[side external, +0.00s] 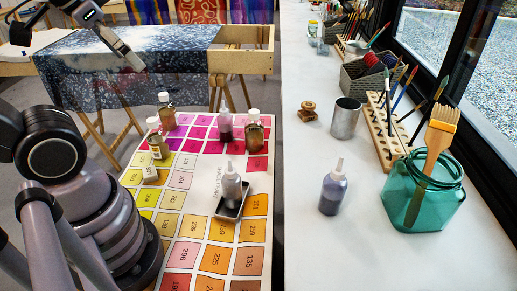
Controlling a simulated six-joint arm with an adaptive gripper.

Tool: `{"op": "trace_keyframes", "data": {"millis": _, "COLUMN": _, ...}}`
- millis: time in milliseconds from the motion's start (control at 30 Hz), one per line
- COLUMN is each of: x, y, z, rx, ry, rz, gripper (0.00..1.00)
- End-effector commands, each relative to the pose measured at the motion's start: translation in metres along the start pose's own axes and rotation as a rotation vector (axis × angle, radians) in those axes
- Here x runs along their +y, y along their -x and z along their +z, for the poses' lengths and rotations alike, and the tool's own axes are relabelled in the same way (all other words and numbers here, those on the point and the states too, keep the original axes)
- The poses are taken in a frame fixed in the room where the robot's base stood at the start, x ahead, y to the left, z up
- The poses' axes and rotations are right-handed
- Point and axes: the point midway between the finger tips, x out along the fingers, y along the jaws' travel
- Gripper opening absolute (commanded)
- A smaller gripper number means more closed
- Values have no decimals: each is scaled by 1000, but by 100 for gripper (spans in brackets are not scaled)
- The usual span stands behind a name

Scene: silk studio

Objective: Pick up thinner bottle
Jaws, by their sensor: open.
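Several small bottles stand on the colour chart (182,257), and I cannot tell by label which is the thinner bottle. Amber bottles with pale caps stand at its back left (168,118), at its left edge (159,150) and at its right (255,136). A dark red bottle (225,131) stands between them. My gripper (136,65) is at upper left, in front of the draped cloth in the picture, apart from the bottles. It is open, with nothing seen in it.
A nozzle bottle with dark liquid (332,193) stands on the white counter (305,250). A patterned cloth (110,65) hangs over a wooden frame behind.

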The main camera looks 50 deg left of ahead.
Motion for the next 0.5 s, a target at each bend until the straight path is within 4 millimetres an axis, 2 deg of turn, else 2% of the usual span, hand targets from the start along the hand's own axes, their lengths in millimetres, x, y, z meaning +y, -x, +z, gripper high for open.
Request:
{"op": "trace_keyframes", "data": {"millis": 33, "x": 0, "y": 0, "z": 0, "rx": 0, "ry": 0, "rz": 0, "gripper": 75}}
{"op": "trace_keyframes", "data": {"millis": 100, "x": 0, "y": 0, "z": 0, "rx": 0, "ry": 0, "rz": 0, "gripper": 67}}
{"op": "trace_keyframes", "data": {"millis": 500, "x": -4, "y": -5, "z": -4, "rx": -48, "ry": -17, "rz": -18, "gripper": 67}}
